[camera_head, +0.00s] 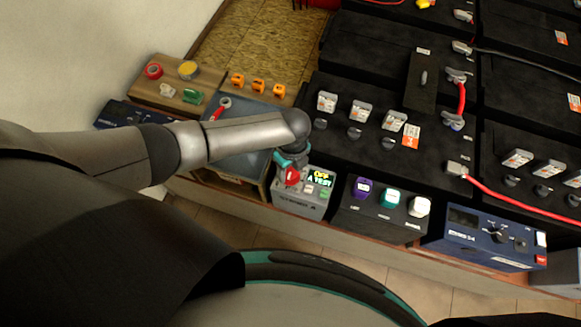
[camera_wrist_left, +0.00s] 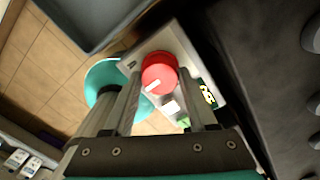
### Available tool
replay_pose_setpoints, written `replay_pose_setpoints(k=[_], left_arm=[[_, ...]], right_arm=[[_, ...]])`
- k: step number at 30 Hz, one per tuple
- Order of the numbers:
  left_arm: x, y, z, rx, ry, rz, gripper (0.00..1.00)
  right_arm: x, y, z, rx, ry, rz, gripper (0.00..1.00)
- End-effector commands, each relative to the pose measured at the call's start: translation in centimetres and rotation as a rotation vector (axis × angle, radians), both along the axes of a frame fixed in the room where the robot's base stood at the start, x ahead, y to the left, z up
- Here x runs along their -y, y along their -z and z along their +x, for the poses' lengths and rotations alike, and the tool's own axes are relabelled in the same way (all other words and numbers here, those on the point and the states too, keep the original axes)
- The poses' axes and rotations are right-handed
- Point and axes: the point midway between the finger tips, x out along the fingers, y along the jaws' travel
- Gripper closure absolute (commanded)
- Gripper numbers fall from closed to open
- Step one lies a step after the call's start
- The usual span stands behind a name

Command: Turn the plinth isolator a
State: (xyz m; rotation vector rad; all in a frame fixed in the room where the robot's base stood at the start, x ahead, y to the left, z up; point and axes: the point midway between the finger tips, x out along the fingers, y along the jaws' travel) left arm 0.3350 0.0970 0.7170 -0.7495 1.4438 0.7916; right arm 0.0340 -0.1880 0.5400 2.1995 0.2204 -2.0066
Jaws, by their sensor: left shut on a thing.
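The plinth isolator a appears to be the red rotary knob (camera_head: 292,177) on a grey box (camera_head: 300,203) with a small lit display. In the left wrist view the red knob (camera_wrist_left: 160,70) has a white pointer mark and lies between my fingers. My left gripper (camera_head: 288,165) reaches the box from above and is shut on the knob. In the left wrist view the fingers of my left gripper (camera_wrist_left: 158,84) stand on either side of it. The gripper partly hides the knob in the head view. My right gripper is not in view.
Right of the box, a black unit (camera_head: 378,222) carries purple, teal and white switches. A blue unit (camera_head: 485,240) stands farther right. Black battery blocks with red cables (camera_head: 505,192) fill the back right. A wooden tray (camera_head: 165,92) and a grey-blue bin (camera_head: 238,160) lie left.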

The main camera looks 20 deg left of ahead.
Motion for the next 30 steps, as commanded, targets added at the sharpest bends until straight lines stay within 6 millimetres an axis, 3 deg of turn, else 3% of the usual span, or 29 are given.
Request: replay_pose_setpoints(k=[20, 21, 28, 30], left_arm=[[0.16, 0.01, -0.11, -0.002, 0.059, -0.003, 0.98], [0.16, 0.02, -0.11, -0.002, 0.059, -0.003, 0.38], [0.09, 0.01, -0.07, -0.001, 0.056, -0.001, 0.12], [0.07, 0.01, -0.06, -0.001, 0.056, -0.001, 0.12]], right_arm=[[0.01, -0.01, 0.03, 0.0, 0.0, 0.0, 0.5], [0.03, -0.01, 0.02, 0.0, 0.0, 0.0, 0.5], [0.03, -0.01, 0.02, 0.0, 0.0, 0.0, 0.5], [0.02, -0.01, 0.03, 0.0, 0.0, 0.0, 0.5]])
